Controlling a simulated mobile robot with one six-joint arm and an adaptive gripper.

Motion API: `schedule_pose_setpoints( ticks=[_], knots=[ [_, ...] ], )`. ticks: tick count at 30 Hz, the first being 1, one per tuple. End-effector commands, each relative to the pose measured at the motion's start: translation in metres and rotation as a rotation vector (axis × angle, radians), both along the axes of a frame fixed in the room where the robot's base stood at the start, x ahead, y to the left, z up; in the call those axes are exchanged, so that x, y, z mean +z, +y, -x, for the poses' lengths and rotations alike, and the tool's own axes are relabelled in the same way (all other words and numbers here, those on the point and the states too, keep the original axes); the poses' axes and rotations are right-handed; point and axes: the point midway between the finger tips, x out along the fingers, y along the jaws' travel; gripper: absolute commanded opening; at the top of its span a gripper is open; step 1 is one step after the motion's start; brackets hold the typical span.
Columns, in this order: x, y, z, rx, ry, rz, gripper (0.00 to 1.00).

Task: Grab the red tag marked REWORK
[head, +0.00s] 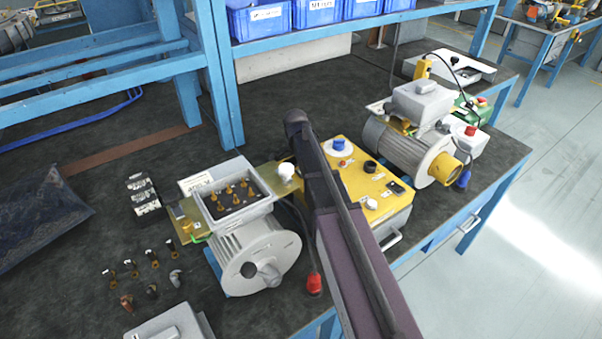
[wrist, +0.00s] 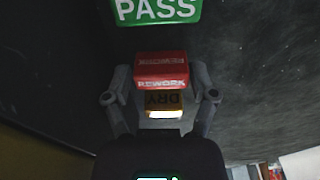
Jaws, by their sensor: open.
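The red tag (wrist: 161,68) marked REWORK shows in the middle of the wrist view, its lettering readable on the near face. My gripper (wrist: 161,82) is open, with one finger to the left of the red tag and one to the right. Dark gaps show between the tag and both fingers; how deep the tag sits between them I cannot tell. A yellow-orange tag (wrist: 164,103) marked DRY lies just below the red one, also between the fingers. A green tag (wrist: 157,10) marked PASS is at the top edge. In the head view my arm covers the middle, and I cannot make out the tags or gripper.
On the dark bench, a grey motor (head: 255,255) with an open terminal box stands left of my arm. A yellow control box (head: 385,205) stands right of it, with another motor (head: 400,140) beyond. Blue bins (head: 260,18) line the shelf. Small loose parts (head: 130,268) lie at the lower left.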

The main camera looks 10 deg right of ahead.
Motion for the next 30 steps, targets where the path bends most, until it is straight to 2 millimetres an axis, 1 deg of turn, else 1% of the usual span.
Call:
schedule_pose_setpoints(
  ticks=[1, 19, 20, 21, 23, 24, 30],
  knots=[
    [-0.0024, -0.0003, 0.0, 0.0, 0.0, 0.0, 0.74],
    [-0.002, -0.0004, -0.0001, 0.0, 0.0, 0.0, 0.74],
    [-0.002, -0.0004, -0.0001, 0.0, 0.0, 0.0, 0.71],
    [-0.002, -0.0004, -0.0001, 0.0, 0.0, 0.0, 0.59],
    [-0.002, -0.0005, 0.0, 0.0, 0.0, 0.0, 0.41],
    [-0.002, -0.0005, 0.0, 0.0, 0.0, 0.0, 0.29],
    [-0.002, -0.0006, 0.0002, 0.0, 0.001, 0.0, 0.28]
  ],
)
